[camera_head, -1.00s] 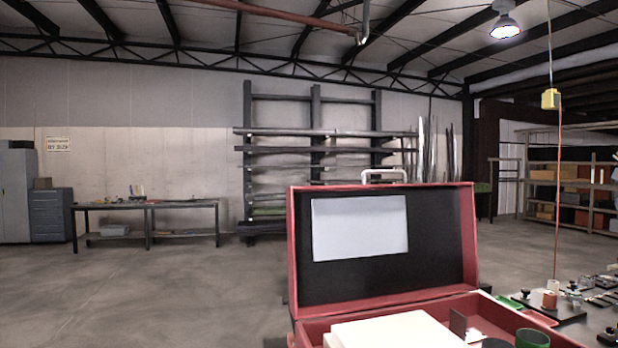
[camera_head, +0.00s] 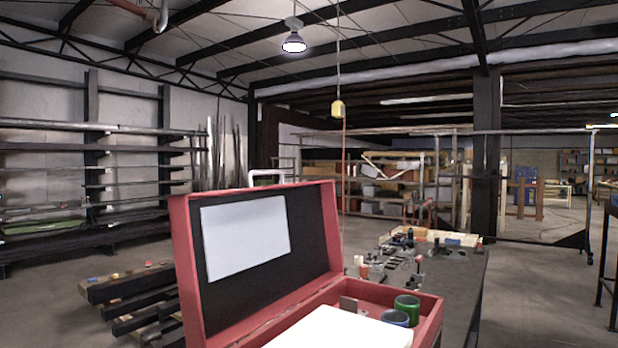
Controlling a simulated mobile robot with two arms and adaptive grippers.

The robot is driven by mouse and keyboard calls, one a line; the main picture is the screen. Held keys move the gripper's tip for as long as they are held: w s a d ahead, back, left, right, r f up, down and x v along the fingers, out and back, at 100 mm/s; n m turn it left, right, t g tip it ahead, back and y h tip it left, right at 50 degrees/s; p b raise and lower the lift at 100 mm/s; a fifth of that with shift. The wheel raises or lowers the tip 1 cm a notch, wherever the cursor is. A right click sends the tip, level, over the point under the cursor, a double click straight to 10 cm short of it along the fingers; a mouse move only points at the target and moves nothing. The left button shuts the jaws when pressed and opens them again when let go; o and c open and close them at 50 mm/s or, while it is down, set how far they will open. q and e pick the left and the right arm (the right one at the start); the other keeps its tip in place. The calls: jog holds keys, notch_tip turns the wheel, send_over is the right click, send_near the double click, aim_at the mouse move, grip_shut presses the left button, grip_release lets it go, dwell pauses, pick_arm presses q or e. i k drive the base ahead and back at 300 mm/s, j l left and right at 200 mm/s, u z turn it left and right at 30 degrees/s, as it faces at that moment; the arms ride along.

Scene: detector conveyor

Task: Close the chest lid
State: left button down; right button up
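The red chest stands open at the bottom middle of the head view. Its lid (camera_head: 318,224) is raised and leans slightly back, with a black inside, a pale sheet (camera_head: 246,236) on it and a white handle (camera_head: 270,176) at the top edge. The chest's red base (camera_head: 429,318) holds a white block (camera_head: 340,330), a green cup (camera_head: 407,307) and a dark bluish cup (camera_head: 395,318). The lower part of the chest is cut off by the picture's edge. Neither of my grippers is in view.
A dark workbench (camera_head: 462,270) with small tools and parts stands behind and right of the chest. Stacked dark beams (camera_head: 130,296) lie on the floor to the left. A yellow box (camera_head: 338,108) hangs on a cable above. Open floor lies at the right.

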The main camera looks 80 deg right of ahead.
aim_at(245, 257)
jog(key=i+l+z, duration=0.15)
jog(key=i+z, duration=0.55)
jog(key=i, duration=0.2)
jog(key=i+j+z, duration=0.1)
jog(key=i+z, duration=0.25)
jog(key=i, duration=0.1)
